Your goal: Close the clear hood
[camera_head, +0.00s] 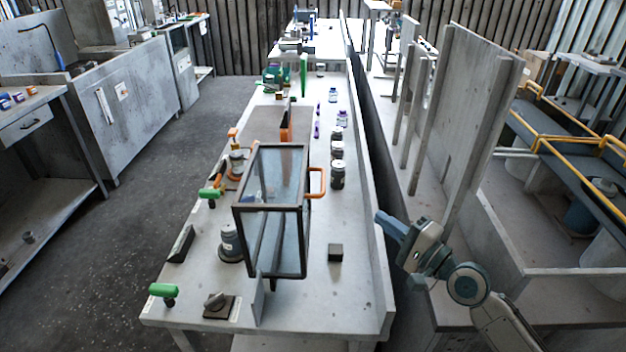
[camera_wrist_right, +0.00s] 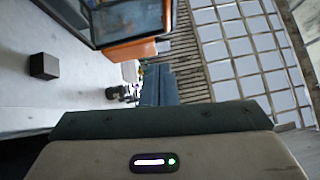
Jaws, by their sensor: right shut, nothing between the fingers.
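The clear hood (camera_head: 285,160) has dark-framed, see-through panels and stands over the near half of the long grey workbench. An orange handle (camera_head: 322,183) sticks out from its right side. In the right wrist view the hood's framed panel (camera_wrist_right: 125,18) shows at the top, with the orange handle (camera_wrist_right: 130,51) below it. I cannot tell how far the hood is open. My right gripper (camera_head: 384,220) is shut and empty, to the right of the hood and apart from the handle. Its blue-grey fingers also show in the right wrist view (camera_wrist_right: 158,88). My left gripper is not in view.
A small dark block (camera_head: 335,252) sits on the workbench (camera_head: 350,300) right of the hood. Dark jars (camera_head: 338,175) stand behind it. Green-handled clamps (camera_head: 163,291) line the left edge. A raised ledge runs along the bench's right side. A tall grey panel (camera_head: 465,110) stands farther right.

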